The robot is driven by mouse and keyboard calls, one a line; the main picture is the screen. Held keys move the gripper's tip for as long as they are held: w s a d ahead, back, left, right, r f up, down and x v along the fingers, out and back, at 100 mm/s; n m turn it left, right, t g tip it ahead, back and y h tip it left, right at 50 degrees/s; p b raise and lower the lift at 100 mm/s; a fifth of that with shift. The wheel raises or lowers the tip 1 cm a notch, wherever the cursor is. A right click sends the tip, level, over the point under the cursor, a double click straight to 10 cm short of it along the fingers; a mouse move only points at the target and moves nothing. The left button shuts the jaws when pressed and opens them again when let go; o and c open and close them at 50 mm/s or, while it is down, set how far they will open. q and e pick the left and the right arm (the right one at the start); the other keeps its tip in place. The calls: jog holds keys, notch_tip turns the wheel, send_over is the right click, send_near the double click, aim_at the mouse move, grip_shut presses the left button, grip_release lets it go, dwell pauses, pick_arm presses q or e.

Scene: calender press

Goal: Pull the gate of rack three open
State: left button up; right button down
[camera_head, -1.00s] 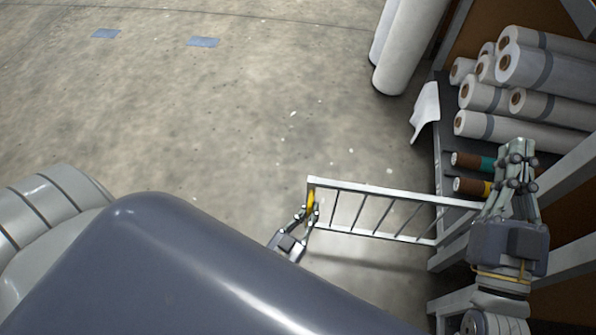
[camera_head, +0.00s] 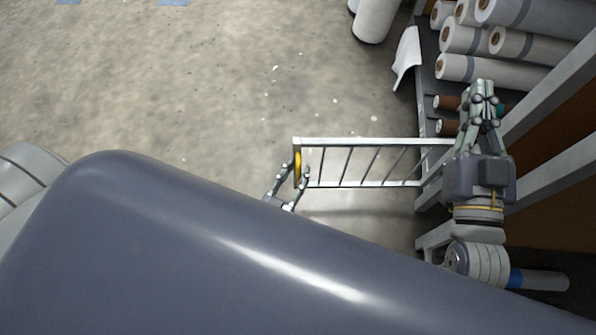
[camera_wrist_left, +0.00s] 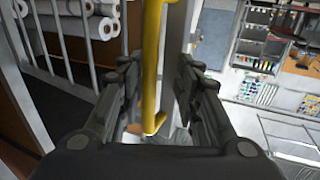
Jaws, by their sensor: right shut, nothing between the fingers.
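The gate (camera_head: 375,142), a pale metal frame with slanted bars, stands swung out from the rack (camera_head: 428,112) over the floor. Its yellow handle (camera_head: 297,167) is on the free end post. My left gripper (camera_head: 293,174) is at this handle. In the left wrist view, the left gripper (camera_wrist_left: 157,82) has its fingers apart, one on each side of the yellow handle (camera_wrist_left: 151,60), with gaps visible on both sides. My right gripper (camera_head: 480,98) is shut and empty, in front of the rack near the gate's hinge side. It hides part of the rack and the dark rolls.
White rolls (camera_head: 515,42) are stacked on the rack. More white rolls (camera_head: 378,20) stand on the floor beyond it, and a white sheet (camera_head: 406,56) hangs from the shelf edge. The concrete floor (camera_head: 200,90) beyond the gate is clear.

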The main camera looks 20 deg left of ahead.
aim_at(303, 145)
pick_arm(q)
jog(key=shift+w+d+r, duration=0.1)
jog(key=shift+d, duration=0.1)
jog(key=shift+r, duration=0.5)
jog(key=shift+a+r, duration=0.1)
jog(key=shift+r, duration=4.3)
